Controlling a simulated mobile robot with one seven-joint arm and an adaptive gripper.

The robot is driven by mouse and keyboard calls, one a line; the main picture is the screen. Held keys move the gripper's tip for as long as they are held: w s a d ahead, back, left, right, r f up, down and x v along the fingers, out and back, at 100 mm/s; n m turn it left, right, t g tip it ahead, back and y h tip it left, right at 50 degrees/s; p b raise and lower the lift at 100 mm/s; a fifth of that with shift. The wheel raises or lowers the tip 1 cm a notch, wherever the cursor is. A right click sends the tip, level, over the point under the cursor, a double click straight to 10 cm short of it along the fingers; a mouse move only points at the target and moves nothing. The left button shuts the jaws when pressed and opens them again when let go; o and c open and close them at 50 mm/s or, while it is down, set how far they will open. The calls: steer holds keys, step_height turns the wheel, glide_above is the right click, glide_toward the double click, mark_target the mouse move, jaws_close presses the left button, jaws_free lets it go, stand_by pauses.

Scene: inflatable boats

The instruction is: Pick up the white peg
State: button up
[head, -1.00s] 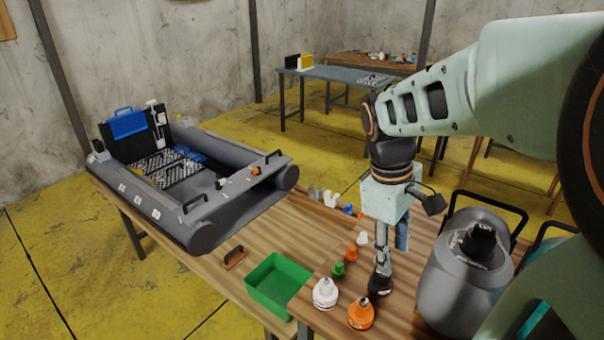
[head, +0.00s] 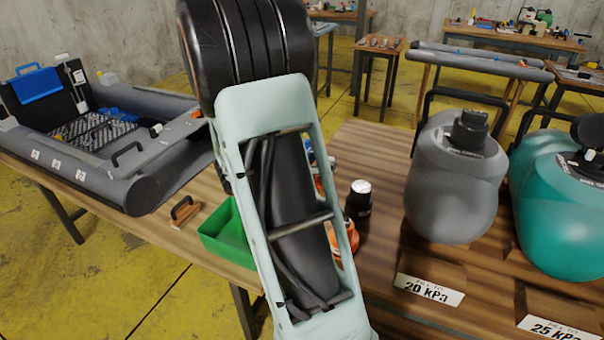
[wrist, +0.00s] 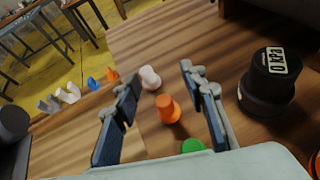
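The white peg (wrist: 150,77) stands on the wooden table in the wrist view, just beyond an orange peg (wrist: 168,108). My gripper (wrist: 160,80) is open, with one finger on the left and one on the right of the picture. The white peg appears between the fingertips, nearer the left one; I see no contact, and the depth between them is hard to judge. In the head view my arm hides the white peg and my gripper.
A green peg (wrist: 193,146) is partly hidden at the bottom. A black-capped object (wrist: 268,80) stands right of my fingers. Small fittings (wrist: 70,92) line the left. The head view shows a green tray (head: 228,236), a grey canister (head: 452,190) and a teal one (head: 560,220).

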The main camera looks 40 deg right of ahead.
steer(key=w+f, duration=0.1)
steer(key=w+f+n, duration=0.1)
steer(key=shift+w+a+f+t+b, duration=0.1)
steer(key=shift+a+f+t+b, duration=0.2)
steer(key=shift+a+f+t, duration=0.1)
steer(key=shift+w+d+f, duration=0.15)
steer(key=shift+w+d, duration=0.05)
steer(key=shift+d, duration=0.05)
steer(key=b+x, duration=0.1)
steer(key=x, duration=0.9)
steer(key=shift+c, duration=0.7)
jaws_close()
